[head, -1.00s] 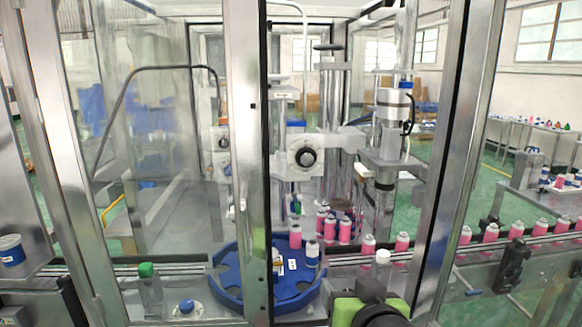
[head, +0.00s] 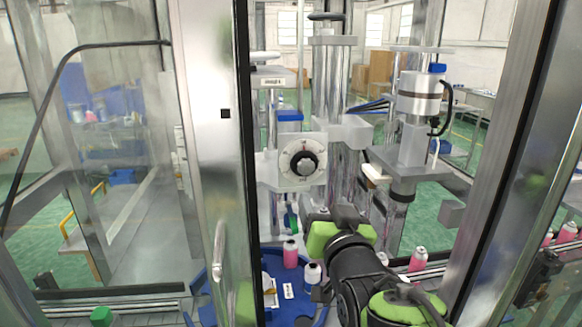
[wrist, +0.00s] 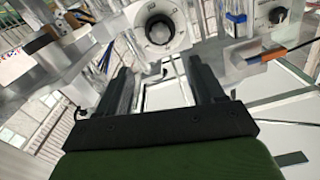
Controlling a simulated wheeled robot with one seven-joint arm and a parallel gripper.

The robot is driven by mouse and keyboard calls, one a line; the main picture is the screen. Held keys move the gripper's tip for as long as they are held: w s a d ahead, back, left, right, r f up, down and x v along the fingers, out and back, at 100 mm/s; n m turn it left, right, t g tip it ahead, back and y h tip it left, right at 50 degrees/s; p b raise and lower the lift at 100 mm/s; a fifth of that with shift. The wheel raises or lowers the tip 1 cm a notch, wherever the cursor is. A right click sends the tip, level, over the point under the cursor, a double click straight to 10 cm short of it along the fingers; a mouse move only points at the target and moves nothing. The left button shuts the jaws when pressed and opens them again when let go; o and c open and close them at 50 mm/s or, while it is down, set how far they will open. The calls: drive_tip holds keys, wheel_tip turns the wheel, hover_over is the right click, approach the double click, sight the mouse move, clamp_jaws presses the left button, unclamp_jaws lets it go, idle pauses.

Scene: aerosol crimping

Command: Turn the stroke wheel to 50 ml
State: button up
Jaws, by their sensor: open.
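A round white dial with a black knob (head: 303,163) sits on the front of a white block on the machine column; no volume reading is legible. In the wrist view the near dial (wrist: 160,30) lies ahead, between and beyond my fingertips. My gripper (wrist: 162,72) is open and empty, its two dark fingers apart and not touching the dial. In the head view my gripper (head: 338,216) is below and right of the dial, its fingers hard to make out. A second dial (wrist: 278,15) shows at the wrist view's right edge.
A steel door post (head: 210,150) and a right frame post (head: 505,150) border the opening. Below is a blue rotary plate (head: 275,262) with a pink can (head: 290,253) and a white-topped can (head: 313,274). A metal cylinder head (head: 418,95) stands right of the dial.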

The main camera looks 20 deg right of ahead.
sight(307, 169)
drive_tip(key=p+x, duration=0.3)
drive_tip(key=x, duration=1.2)
drive_tip(key=shift+a, duration=0.1)
drive_tip(key=shift+s, duration=0.1)
drive_tip(key=shift+c, duration=0.2)
drive_tip(key=c, duration=1)
drive_tip(key=shift+f+n+b, duration=0.1)
drive_tip(key=shift+n+b, duration=0.2)
drive_tip(key=shift+b, duration=0.2)
drive_tip(key=shift+n+b, duration=0.9)
drive_tip(key=shift+b, duration=0.3)
drive_tip(key=n+b, duration=0.3)
drive_tip(key=shift+n, duration=0.3)
